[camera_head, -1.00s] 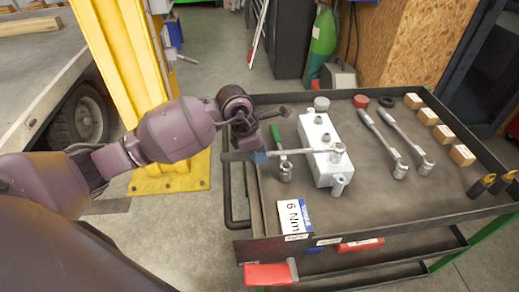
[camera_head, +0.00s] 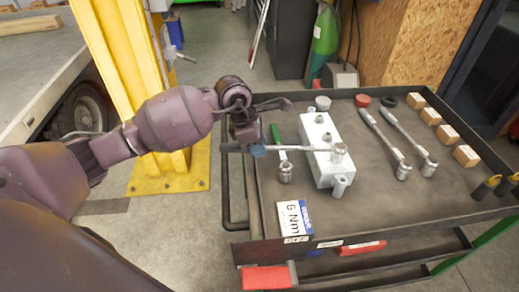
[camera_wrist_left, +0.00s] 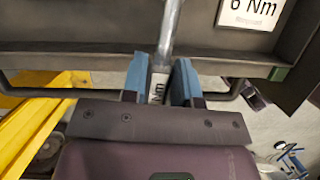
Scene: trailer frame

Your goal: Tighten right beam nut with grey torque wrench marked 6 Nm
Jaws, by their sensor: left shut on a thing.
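My left gripper (camera_head: 257,150) is shut on the handle of a grey torque wrench (camera_head: 300,148). In the left wrist view the blue fingers (camera_wrist_left: 161,84) grip both sides of the handle, and part of a printed "Nm" label shows between them. The wrench shaft (camera_wrist_left: 170,28) runs away from the fingers. In the head view the wrench head is at the near right part of a light grey metal block (camera_head: 322,165); I cannot tell if it is seated or lifted. A "6 Nm" card (camera_head: 294,217) lies at the cart's near left edge. I cannot identify the right beam nut.
The dark tool cart (camera_head: 400,215) has raised rims. A yellow post (camera_head: 125,60) stands left of the cart.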

